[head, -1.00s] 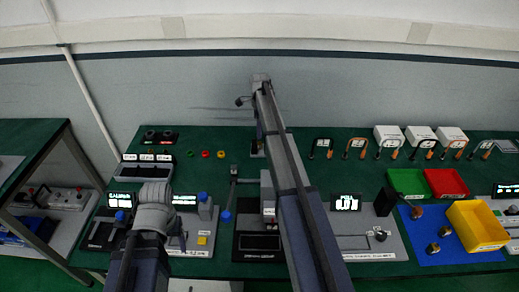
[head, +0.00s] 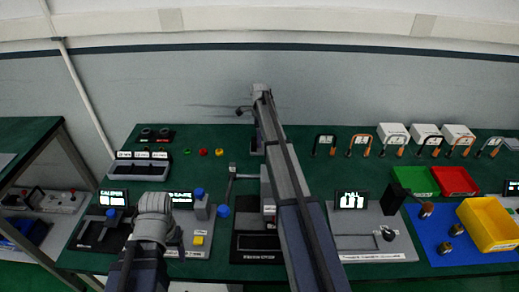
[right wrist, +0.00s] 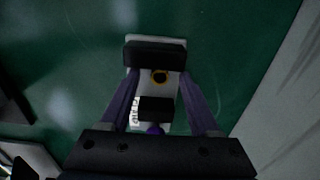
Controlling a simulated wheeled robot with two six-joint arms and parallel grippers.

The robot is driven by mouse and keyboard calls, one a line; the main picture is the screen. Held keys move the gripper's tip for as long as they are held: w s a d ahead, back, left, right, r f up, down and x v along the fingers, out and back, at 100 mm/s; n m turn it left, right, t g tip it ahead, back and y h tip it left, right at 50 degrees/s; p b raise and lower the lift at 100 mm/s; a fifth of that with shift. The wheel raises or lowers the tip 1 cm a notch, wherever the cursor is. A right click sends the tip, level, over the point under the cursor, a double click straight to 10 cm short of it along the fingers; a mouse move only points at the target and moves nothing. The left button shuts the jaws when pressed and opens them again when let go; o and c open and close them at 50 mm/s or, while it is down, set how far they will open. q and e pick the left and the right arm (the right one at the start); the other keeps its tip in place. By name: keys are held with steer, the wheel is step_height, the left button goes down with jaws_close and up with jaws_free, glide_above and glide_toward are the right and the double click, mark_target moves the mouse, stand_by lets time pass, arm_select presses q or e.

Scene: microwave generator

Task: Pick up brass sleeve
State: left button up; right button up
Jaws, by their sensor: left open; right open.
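In the head view my right arm crosses the middle and hides this spot. My left gripper (head: 153,208) is over the left instruments, its fingers hard to make out. Several small brass-topped cylinders, one of them the front one (head: 433,249), stand on the blue mat.
A black-trayed fixture (head: 258,256) and a blue ball lever (head: 222,211) are left of my right arm. A display (head: 351,200), green bin (head: 420,180), red bin (head: 455,181) and yellow bin (head: 490,224) are to the right. The wall is close behind the table.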

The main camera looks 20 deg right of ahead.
steer(key=shift+f, duration=0.55)
steer(key=shift+r, duration=0.1)
jaws_close()
